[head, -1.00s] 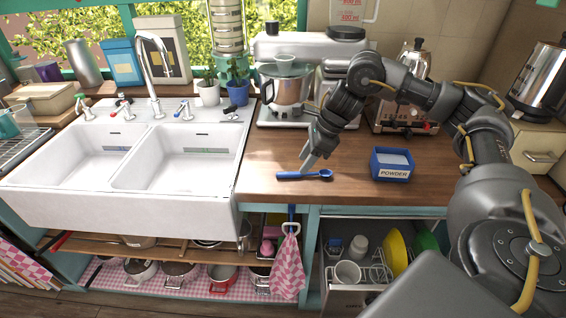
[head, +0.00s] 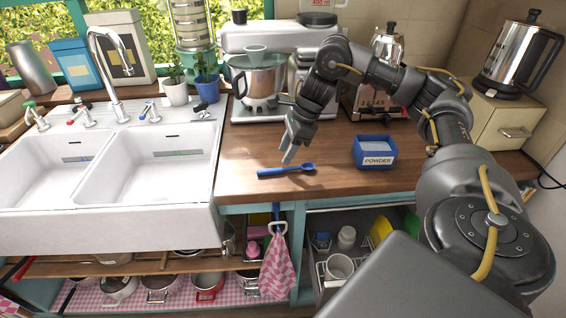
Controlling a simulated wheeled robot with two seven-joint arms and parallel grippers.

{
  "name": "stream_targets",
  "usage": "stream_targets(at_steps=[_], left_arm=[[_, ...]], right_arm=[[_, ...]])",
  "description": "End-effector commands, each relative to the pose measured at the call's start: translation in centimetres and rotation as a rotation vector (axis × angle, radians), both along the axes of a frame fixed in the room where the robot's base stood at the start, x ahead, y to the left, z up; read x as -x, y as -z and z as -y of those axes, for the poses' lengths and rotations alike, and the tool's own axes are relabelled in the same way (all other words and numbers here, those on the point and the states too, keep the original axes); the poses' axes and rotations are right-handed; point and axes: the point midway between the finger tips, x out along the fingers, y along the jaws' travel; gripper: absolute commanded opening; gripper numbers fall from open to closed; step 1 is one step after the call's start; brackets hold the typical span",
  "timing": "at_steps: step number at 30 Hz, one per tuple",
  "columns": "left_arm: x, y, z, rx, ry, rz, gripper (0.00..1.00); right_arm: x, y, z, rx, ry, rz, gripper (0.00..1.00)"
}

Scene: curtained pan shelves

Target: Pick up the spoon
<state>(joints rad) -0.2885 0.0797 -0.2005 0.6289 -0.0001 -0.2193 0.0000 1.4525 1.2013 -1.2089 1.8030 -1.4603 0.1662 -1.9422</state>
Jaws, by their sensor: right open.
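A blue spoon (head: 285,170) lies flat on the wooden counter (head: 240,190), its bowl end to the right and its handle pointing left toward the sink. My right gripper (head: 289,158) points down at the spoon from just above and behind it. It is open and nothing shows in its jaws. Its fingertips overlap the spoon's middle in the picture; I cannot tell whether they touch it. My left gripper is not in the picture.
A blue powder box (head: 374,152) stands to the spoon's right. A stand mixer (head: 262,75) and a toaster (head: 368,100) stand behind. A white double sink (head: 150,165) is at left. An open drawer (head: 310,250) with dishes lies below the counter.

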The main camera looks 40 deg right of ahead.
Motion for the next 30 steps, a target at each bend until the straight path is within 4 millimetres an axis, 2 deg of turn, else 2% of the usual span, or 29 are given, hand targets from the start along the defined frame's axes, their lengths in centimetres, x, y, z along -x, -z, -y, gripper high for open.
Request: stream_targets(at_steps=[7,12,20,23,30], left_arm=[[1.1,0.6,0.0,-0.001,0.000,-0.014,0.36],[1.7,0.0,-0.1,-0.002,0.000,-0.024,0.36],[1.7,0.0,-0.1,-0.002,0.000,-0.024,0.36],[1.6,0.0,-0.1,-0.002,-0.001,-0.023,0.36],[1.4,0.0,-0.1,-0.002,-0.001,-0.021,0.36]], right_arm=[[-0.3,2.8,-1.8,-0.001,-0.003,-0.005,0.43],[-0.7,4.2,-2.3,0.000,0.000,-0.003,0.43],[-0.8,4.5,-2.3,0.000,0.001,0.000,0.43],[-0.8,4.5,-2.4,0.000,0.000,0.000,0.32],[-0.8,4.5,-2.3,0.000,0.001,0.000,0.01]])
